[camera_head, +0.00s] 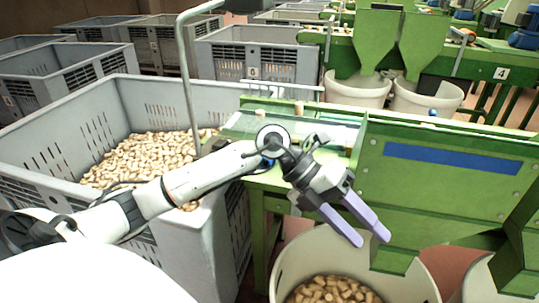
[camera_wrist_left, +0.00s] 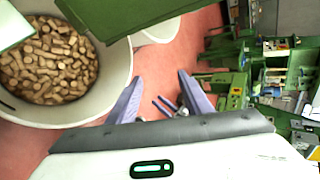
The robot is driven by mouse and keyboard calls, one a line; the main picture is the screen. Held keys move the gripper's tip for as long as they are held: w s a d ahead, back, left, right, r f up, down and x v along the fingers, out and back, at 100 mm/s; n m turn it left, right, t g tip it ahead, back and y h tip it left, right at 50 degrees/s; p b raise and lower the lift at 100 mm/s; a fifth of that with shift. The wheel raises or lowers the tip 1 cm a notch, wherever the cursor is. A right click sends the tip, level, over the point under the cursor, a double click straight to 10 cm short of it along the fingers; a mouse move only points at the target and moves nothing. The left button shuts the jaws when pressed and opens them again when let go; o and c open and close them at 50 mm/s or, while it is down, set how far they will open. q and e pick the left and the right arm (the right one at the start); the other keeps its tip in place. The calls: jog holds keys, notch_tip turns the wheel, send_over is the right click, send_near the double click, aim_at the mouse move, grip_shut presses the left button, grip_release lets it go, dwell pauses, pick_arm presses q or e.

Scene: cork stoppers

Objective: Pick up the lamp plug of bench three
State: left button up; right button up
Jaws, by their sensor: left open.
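I cannot make out a lamp plug in either view. The near green bench (camera_head: 440,190) carries a blue strip (camera_head: 450,160) and shows no readable number. My left gripper (camera_head: 372,238) is open and empty, with its two lilac fingers pointing down to the right in front of this bench, above a pale tub (camera_head: 285,270). In the left wrist view the fingers of the left gripper (camera_wrist_left: 160,78) stand apart with red floor beyond them. Two small dark blue bars (camera_wrist_left: 164,105) show between them; I cannot tell what they are. My right gripper is not seen.
A grey crate (camera_head: 60,120) with many corks (camera_head: 145,155) stands at left, a bent grey pipe (camera_head: 186,70) rising by it. The pale tub holds corks (camera_head: 330,290). A bench marked 4 (camera_head: 501,73) and more grey crates (camera_head: 255,55) stand behind.

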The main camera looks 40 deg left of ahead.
pick_arm(q)
jog(key=w+a+r+n+y, duration=0.1)
jog(key=a+y, duration=0.3)
jog(key=a, duration=0.5)
jog(key=w+a+r+n+y, duration=0.1)
jog(key=a+r+y, duration=0.2)
jog(key=a, duration=0.7)
jog(key=w+a+r+n+t+y, duration=0.1)
jog(key=a+y, duration=0.4)
jog(key=a, duration=0.5)
jog(key=shift+w+a+r+n+p, duration=0.1)
jog(key=shift+w+r+n+p, duration=0.3)
jog(key=shift+n, duration=0.2)
jog(key=shift+p+x, duration=0.3)
jog(key=shift+x, duration=2.8)
jog(key=shift+a, duration=0.1)
jog(key=shift+c, duration=0.4)
jog(key=c, duration=0.8)
jog(key=shift+r, duration=0.15)
